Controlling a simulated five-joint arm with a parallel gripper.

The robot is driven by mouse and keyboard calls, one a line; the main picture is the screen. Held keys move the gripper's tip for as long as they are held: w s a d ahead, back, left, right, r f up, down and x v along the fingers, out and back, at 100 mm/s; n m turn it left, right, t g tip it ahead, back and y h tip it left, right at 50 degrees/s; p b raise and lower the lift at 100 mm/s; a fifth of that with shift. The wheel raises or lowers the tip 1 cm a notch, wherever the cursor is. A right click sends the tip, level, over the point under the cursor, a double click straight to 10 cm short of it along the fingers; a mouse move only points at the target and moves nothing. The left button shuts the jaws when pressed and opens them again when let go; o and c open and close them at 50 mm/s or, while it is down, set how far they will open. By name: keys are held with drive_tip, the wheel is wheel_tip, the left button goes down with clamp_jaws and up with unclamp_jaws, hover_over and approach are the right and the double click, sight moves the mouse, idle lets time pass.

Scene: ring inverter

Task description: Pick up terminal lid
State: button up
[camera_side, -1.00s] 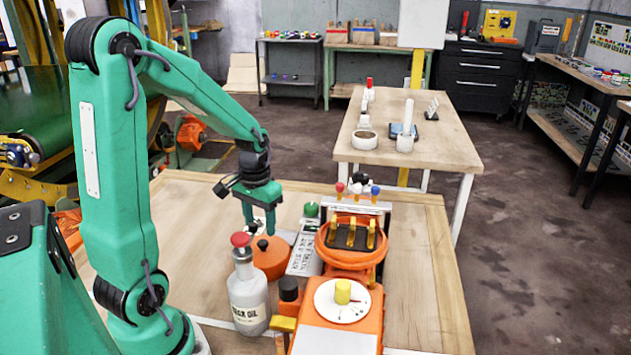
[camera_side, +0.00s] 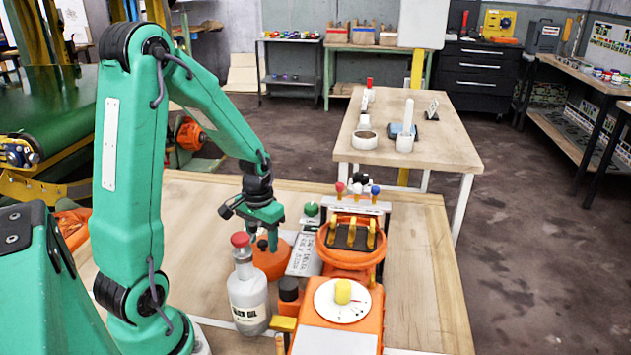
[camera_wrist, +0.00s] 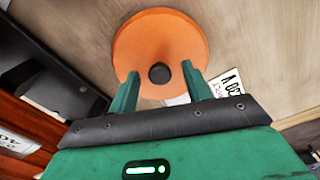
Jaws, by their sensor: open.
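The terminal lid looks to be the round orange disc with a dark knob in its middle, lying behind the bottle in the side view (camera_side: 275,264). In the wrist view the orange lid (camera_wrist: 160,45) shows from above, with its black knob between my fingertips. My gripper (camera_side: 264,240) points down just over the lid. In the wrist view my gripper (camera_wrist: 158,80) is open, one green finger on each side of the knob. I cannot tell whether the fingers touch the lid. The bottle hides part of the lid in the side view.
A white bottle with a red cap (camera_side: 248,290) stands close in front of the lid. A grey labelled box (camera_side: 304,256) lies just right of it. The orange device with a dial (camera_side: 340,300) stands further right. Bare wooden table (camera_side: 195,215) lies behind and left.

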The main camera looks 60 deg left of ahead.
sight(263, 242)
clamp_jaws()
idle(0.3)
drive_tip(key=shift+r, duration=0.2)
wheel_tip(263, 242, up, 10)
drive_tip(key=shift+f, duration=0.15)
idle(0.5)
idle(0.4)
